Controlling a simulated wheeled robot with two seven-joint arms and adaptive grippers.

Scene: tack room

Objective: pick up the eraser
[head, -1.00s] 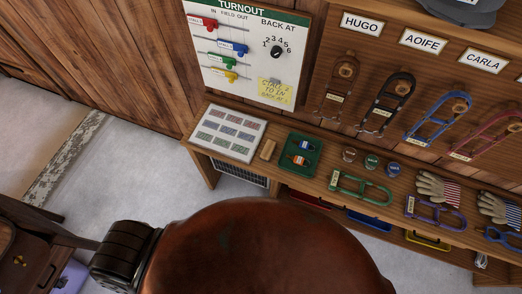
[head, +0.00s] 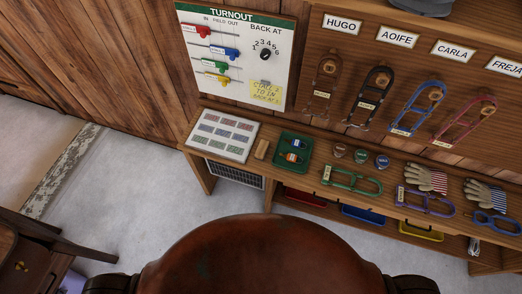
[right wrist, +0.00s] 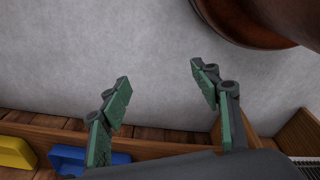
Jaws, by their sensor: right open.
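A small tan block (head: 262,149), which looks like the eraser, lies on the long wooden bench (head: 225,166) in the head view. It sits between a white sheet of coloured panels (head: 222,136) and a green tray (head: 292,150). My right gripper (right wrist: 160,84) shows in the right wrist view with its green-padded fingers wide apart and nothing between them. The grey floor lies behind it, and no eraser shows in that view. Neither gripper shows in the head view.
A brown leather saddle-like form (head: 265,260) fills the bottom centre. Jars, a green bridle-like frame (head: 350,182) and gloves (head: 427,180) crowd the bench to the right. Blue (head: 362,214) and yellow (head: 421,231) bins sit below. A turnout board (head: 235,55) hangs above.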

